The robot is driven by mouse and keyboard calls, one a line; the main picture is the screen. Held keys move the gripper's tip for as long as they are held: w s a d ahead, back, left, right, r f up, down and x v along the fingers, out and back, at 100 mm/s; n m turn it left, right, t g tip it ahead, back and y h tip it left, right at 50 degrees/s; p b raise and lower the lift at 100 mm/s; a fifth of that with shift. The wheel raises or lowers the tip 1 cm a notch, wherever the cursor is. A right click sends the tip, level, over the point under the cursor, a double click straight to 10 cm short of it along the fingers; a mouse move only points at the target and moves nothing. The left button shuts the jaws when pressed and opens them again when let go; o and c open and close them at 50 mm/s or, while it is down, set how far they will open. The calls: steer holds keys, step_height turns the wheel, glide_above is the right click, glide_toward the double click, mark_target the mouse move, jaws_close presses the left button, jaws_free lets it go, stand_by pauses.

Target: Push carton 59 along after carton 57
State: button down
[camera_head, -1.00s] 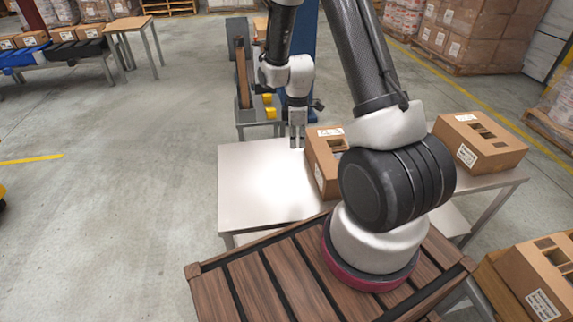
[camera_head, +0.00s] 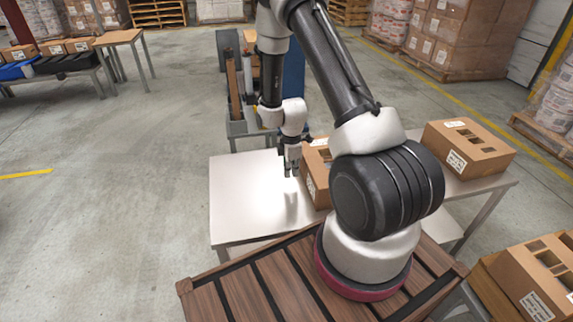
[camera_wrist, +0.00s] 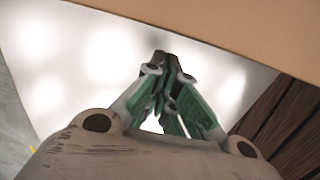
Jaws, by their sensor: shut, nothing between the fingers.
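A brown carton (camera_head: 313,187) with openings in its top and a white label stands on the pale table (camera_head: 238,197), partly hidden behind my arm. A similar carton (camera_head: 480,160) stands farther right on the same surface. I cannot read the numbers on either label. My gripper (camera_head: 291,173) is shut and empty, pointing down just left of the nearer carton, low over the table. Whether it touches the carton is unclear. In the wrist view my gripper's fingertips (camera_wrist: 168,62) are together over the bright table top, and a plain brown carton face (camera_wrist: 230,28) fills the upper right.
A third carton (camera_head: 535,285) sits at the lower right. A wooden slatted deck (camera_head: 255,292) lies in front of the table. Behind my gripper stands a grey and blue machine (camera_head: 238,125). The left part of the table top is clear.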

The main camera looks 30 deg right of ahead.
steer(key=shift+s+d, duration=0.15)
steer(key=shift+d, duration=0.4)
steer(key=shift+s+d, duration=0.15)
steer(key=shift+d, duration=0.35)
steer(key=s+d, duration=0.3)
steer(key=d, duration=1)
steer(key=s+d, duration=0.4)
steer(key=d, duration=0.9)
steer(key=s+d, duration=0.4)
steer(key=d, duration=0.9)
steer(key=shift+s, duration=0.1)
steer(key=shift+a, duration=0.1)
